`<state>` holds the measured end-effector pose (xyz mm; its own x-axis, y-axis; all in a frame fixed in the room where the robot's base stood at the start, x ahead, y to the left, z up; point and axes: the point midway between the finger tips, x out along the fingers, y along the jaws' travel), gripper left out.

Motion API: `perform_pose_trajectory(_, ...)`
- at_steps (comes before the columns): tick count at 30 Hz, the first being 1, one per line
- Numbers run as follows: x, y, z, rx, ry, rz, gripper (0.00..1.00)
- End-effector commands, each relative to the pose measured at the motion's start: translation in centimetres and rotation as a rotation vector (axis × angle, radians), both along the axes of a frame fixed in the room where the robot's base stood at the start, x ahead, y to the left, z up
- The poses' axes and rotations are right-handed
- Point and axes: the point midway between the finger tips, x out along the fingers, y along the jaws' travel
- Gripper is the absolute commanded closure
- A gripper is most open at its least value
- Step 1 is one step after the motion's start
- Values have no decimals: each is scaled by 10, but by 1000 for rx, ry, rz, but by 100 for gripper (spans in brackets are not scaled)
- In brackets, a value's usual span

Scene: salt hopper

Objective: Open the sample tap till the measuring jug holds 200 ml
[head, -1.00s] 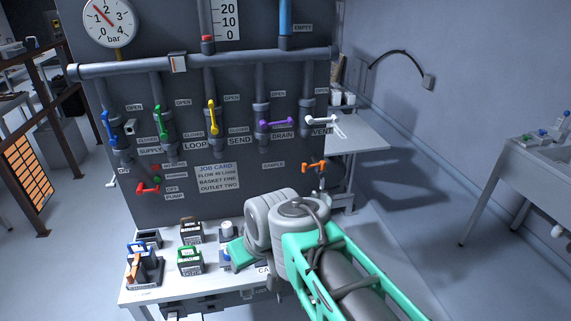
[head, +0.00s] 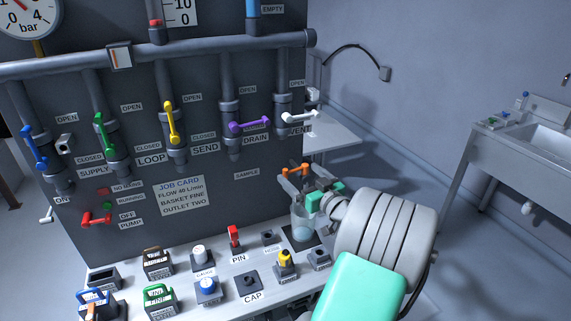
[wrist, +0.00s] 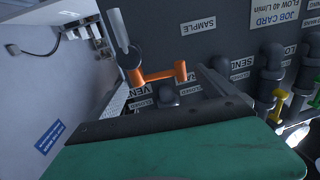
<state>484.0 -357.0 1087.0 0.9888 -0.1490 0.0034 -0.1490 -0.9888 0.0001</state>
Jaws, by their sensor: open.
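The sample tap has an orange handle (head: 295,170) and stands at the panel's right edge, by the SAMPLE label. The handle (wrist: 155,73) also shows in the wrist view, between my two fingers and past the green gripper body. My gripper (head: 298,181) is open at the tap, with its fingers apart; I cannot tell whether they touch the handle. The measuring jug (head: 302,226) is clear and stands on a dark pad below the tap. Bluish content shows in it, but its level against the marks is too small to read. My gripper and arm partly cover the jug.
The bench (head: 225,285) holds baskets, a gauge, a red pin and a cap in front of the panel. Purple drain (head: 249,125) and white vent (head: 300,116) handles are above the tap. A sink unit (head: 520,150) stands at far right.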

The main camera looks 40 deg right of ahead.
Motion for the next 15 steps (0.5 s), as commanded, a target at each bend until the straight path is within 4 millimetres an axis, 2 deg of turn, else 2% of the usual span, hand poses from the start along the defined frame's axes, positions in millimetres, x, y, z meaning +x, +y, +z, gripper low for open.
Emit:
perform_pose_trajectory(6,43,-5,3,1,1,4,5)
perform_pose_trajectory(9,56,-8,2,1,2,3,5)
perform_pose_trajectory(15,65,-9,1,0,1,2,5)
